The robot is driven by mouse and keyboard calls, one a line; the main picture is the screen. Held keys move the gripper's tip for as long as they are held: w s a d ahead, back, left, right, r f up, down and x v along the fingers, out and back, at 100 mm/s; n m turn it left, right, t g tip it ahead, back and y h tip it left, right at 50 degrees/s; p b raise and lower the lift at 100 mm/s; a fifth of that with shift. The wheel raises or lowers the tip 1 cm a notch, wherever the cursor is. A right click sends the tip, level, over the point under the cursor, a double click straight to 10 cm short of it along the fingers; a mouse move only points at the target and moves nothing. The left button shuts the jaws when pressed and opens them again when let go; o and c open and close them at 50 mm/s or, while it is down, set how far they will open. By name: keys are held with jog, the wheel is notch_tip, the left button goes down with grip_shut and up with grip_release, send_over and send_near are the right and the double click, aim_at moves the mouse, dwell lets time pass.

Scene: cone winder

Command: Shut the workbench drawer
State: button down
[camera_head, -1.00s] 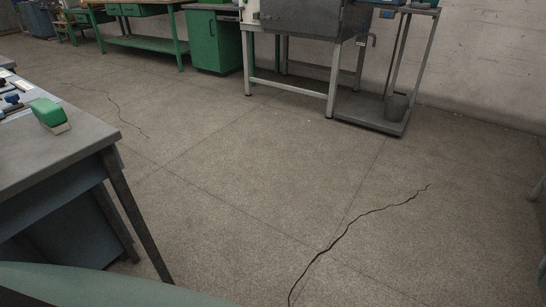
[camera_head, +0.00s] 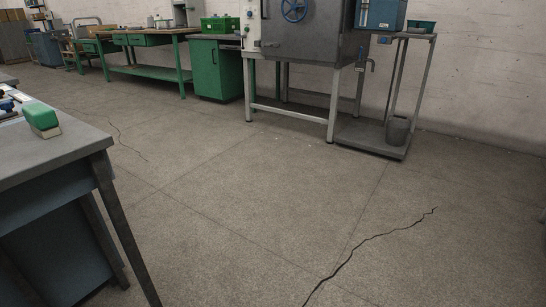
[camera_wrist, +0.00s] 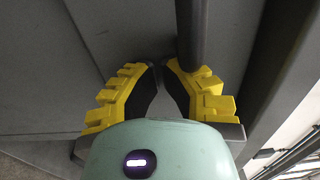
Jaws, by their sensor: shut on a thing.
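In the wrist view my gripper (camera_wrist: 162,68) has yellow ribbed fingers with dark pads, brought close together at their tips. A flat grey panel (camera_wrist: 100,35) lies behind the fingers, perhaps the drawer's front. In the head view a grey workbench (camera_head: 60,155) stands at the near left, cut by the frame edge. No drawer shows clearly on it, so how far one stands out cannot be told. My gripper is outside the head view.
A green block-like brush (camera_head: 41,118) lies on the grey bench top. Green benches (camera_head: 150,72), a green cabinet (camera_head: 216,70) and a grey machine on legs (camera_head: 305,40) stand along the back wall. The cracked floor between is clear.

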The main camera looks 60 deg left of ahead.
jog(key=shift+d+f+b, duration=0.1)
jog(key=shift+d+b, duration=0.15)
jog(key=shift+b, duration=0.05)
dwell(0.5)
